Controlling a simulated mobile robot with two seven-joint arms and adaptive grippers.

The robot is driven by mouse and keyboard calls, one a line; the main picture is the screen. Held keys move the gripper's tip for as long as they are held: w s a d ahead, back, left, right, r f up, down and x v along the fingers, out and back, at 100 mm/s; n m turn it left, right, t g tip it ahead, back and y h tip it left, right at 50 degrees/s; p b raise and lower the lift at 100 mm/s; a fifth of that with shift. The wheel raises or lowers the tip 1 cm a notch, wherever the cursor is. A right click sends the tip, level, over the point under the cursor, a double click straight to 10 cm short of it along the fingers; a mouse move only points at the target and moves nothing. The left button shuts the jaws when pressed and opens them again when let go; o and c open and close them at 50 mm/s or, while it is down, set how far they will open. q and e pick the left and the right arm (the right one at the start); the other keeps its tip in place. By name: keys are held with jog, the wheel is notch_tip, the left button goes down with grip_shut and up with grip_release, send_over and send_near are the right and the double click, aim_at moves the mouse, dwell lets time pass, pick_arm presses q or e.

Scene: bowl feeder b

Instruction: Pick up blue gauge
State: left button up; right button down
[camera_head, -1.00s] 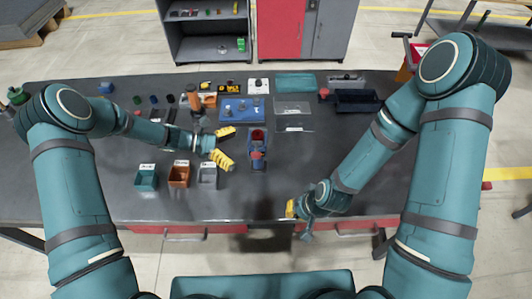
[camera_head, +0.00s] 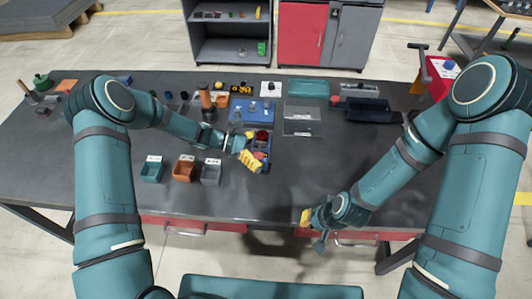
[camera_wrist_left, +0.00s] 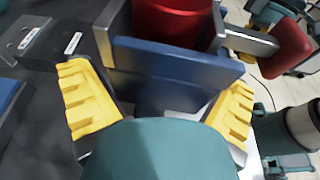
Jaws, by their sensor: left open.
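A dark blue-walled piece (camera_head: 266,157) with red round parts stands on the table, mid-picture in the head view. In the left wrist view its blue plate (camera_wrist_left: 175,68) lies in front of a red cylinder (camera_wrist_left: 178,18). I cannot tell whether this piece is the blue gauge. My left gripper (camera_head: 249,153) is at its left side in the head view and partly covers it. In the left wrist view the yellow fingers (camera_wrist_left: 158,90) are apart, one on each side of the blue plate's lower edge. My right gripper (camera_head: 306,217) is over the table's front edge; its opening is unclear.
Three small bins, teal (camera_head: 151,172), orange (camera_head: 184,171) and grey (camera_head: 211,174), stand left of my left gripper. A blue fixture plate (camera_head: 250,110), clear trays (camera_head: 303,118) and a dark bin (camera_head: 373,112) are behind. The table's front middle is clear.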

aim_at(262, 139)
pick_arm(q)
jog(key=shift+a, duration=0.1)
jog(key=c, duration=1.3)
notch_tip(262, 139, up, 10)
jog(key=shift+r, duration=0.1)
jog(key=shift+p, duration=0.35)
jog(key=shift+f, duration=0.35)
jog(key=shift+f+b, duration=0.3)
jog(key=shift+b, duration=0.15)
jog(key=shift+f+b, duration=0.9)
jog(key=shift+f, duration=0.55)
